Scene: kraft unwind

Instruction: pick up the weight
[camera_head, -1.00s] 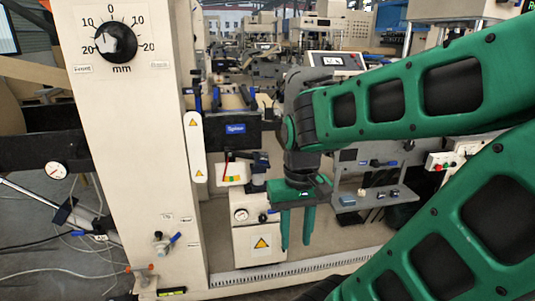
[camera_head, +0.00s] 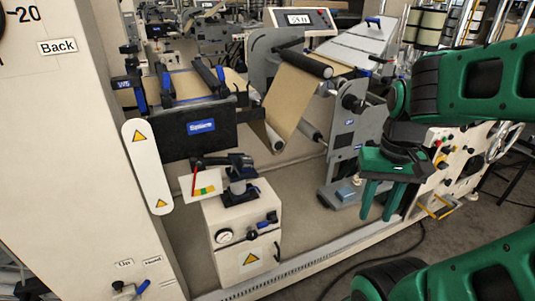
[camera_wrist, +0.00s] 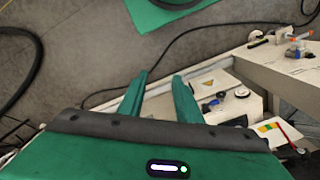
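My gripper (camera_head: 380,207) hangs at the right of the head view, fingers pointing down. Its two green fingers stand apart with nothing between them, and in the wrist view the open fingers (camera_wrist: 160,80) are also empty, above the floor and the machine's base edge. I cannot pick out the weight with certainty. A small blue-grey block (camera_head: 347,193) sits on the low ledge of the grey machine stand, left of my gripper and apart from it; it may be the weight, but it is too small to tell.
A white box with a gauge (camera_head: 241,232) stands on the machine base, and also shows in the wrist view (camera_wrist: 215,92). A white column (camera_head: 80,150) fills the left. Brown kraft web (camera_head: 292,97) runs over rollers. A dark cable (camera_wrist: 190,30) lies on the floor.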

